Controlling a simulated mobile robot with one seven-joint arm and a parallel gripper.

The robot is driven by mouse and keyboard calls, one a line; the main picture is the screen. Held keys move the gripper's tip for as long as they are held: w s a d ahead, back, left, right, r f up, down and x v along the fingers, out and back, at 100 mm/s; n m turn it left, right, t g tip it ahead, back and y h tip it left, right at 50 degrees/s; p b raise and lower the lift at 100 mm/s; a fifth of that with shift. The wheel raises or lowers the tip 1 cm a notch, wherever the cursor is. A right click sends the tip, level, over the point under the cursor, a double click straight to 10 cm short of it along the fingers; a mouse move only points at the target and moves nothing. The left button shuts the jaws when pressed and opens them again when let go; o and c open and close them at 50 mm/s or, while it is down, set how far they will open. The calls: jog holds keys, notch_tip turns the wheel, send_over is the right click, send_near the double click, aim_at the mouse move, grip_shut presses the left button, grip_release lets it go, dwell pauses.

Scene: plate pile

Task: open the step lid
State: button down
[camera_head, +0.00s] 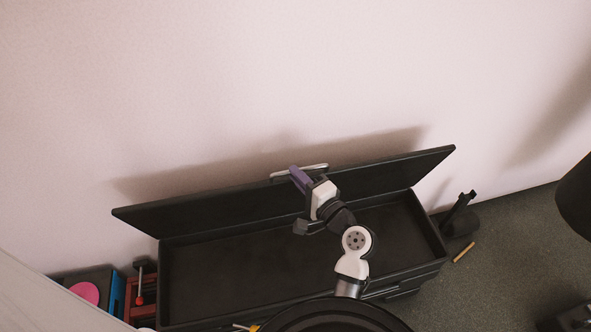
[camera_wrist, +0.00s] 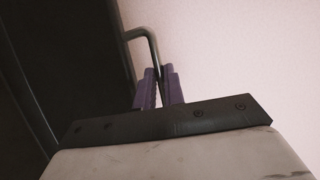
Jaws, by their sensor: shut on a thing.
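The step lid (camera_head: 390,174) is a long black panel, raised and standing up near the wall in the head view. The black step box (camera_head: 240,270) below it is open, and its inside looks empty. A metal bar handle (camera_head: 318,167) sits at the lid's top edge. My gripper (camera_head: 298,178) has purple fingers and is at the handle. In the wrist view my gripper (camera_wrist: 159,85) is shut on the handle (camera_wrist: 143,34), with the dark lid (camera_wrist: 90,50) at the left.
A pale wall (camera_head: 250,80) stands close behind the lid. Left of the box are a pink disc (camera_head: 85,292), a blue item (camera_head: 117,294) and a red rack (camera_head: 148,288). At the right a black stand (camera_head: 460,218) and a yellow stick (camera_head: 464,252) are on the grey floor (camera_head: 510,265).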

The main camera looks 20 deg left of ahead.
jog(key=shift+s+d+f, duration=0.15)
jog(key=shift+s+f, duration=0.05)
jog(key=shift+f, duration=0.05)
jog(key=c, duration=1.5)
grip_release()
